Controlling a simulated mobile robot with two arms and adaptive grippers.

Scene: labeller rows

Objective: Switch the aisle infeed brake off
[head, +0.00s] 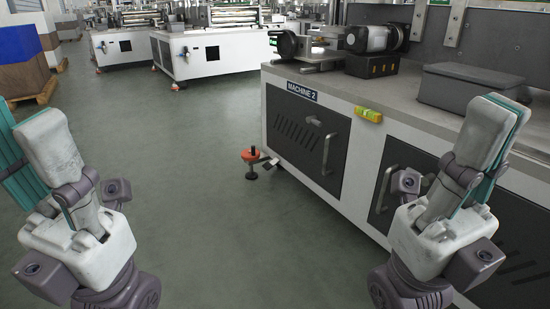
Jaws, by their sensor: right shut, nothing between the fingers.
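No part in view can be clearly made out as the infeed brake or its switch. The near machine carries a "MACHINE 2" label (303,91) on its white front. A small yellow-green block (368,114) sits on that front, right of the label; its details are too small to read. My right gripper (497,130) is raised at the right, in front of the machine, shut and empty. My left gripper (38,145) is raised at the far left over the floor; its side view hides whether its fingers are apart.
An orange foot (250,156) with a dark stem stands at the machine's near left corner. Dark doors with handles (328,152) line the front. A grey box (470,88) and a motor unit (376,38) are on top. The green floor (200,180) between my arms is clear.

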